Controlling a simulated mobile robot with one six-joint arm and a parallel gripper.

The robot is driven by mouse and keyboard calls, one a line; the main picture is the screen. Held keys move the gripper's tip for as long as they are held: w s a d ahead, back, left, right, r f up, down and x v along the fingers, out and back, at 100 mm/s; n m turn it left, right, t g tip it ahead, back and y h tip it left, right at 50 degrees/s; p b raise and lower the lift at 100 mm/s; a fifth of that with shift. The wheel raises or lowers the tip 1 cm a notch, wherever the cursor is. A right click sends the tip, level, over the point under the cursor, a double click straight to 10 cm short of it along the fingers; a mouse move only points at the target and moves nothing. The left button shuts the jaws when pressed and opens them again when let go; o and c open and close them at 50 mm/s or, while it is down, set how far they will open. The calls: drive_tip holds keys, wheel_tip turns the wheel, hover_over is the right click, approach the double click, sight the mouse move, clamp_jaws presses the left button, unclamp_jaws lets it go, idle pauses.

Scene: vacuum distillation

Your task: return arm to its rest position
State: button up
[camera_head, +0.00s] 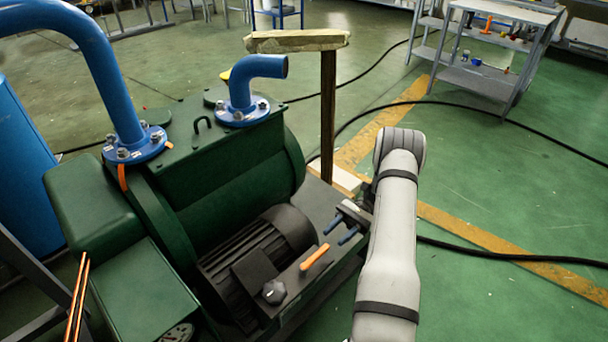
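My grey arm (393,230) rises from the bottom edge, right of the green vacuum pump, and bends at its top. My gripper (341,231) shows left of the arm, low over the pump's front panel. Its two blue-tipped fingers are apart, with nothing seen between them. The orange lever (315,257) on the dark control panel lies just below and left of the fingertips, with a visible gap. A black knob (274,291) sits further left on that panel. Part of my wrist is hidden behind the arm.
The green pump (235,160) with blue pipes (105,70) fills the left. A wooden post (328,115) with a flat top stands behind the gripper. A grey shelf cart (485,55) stands at the back right. Black hoses (500,253) cross the open green floor on the right.

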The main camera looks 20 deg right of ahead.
drive_tip(key=s+a+r+n+h+p, duration=0.1)
drive_tip(key=a+r+n+h+p, duration=0.2)
drive_tip(key=r, duration=0.6)
drive_tip(key=s+a+r+n+t+h+p, duration=0.1)
drive_tip(key=a+r+h+p, duration=0.2)
drive_tip(key=r, duration=0.5)
drive_tip(key=s+a+r+n+h+p, duration=0.1)
drive_tip(key=a+r+h+p, duration=0.15)
drive_tip(key=r+p, duration=0.45)
drive_tip(key=s+a+r+n+t+h+p, duration=0.1)
drive_tip(key=s+r+n+t+h+p, duration=0.1)
drive_tip(key=r, duration=0.6)
drive_tip(key=s+a+r+n+t+h+p, duration=0.2)
drive_tip(key=s+r+n+t+h+p, duration=0.1)
drive_tip(key=r, duration=0.5)
drive_tip(key=s+a+r+n+t+h+p, duration=0.2)
drive_tip(key=s+r+t+p, duration=0.2)
drive_tip(key=s+r, duration=0.3)
drive_tip(key=shift+s+a+r+n+t+p, duration=0.15)
drive_tip(key=shift+a+r+n+t+p, duration=0.2)
drive_tip(key=shift+r+p, duration=0.5)
drive_tip(key=shift+s+d+h, duration=0.1)
drive_tip(key=shift+h, duration=0.15)
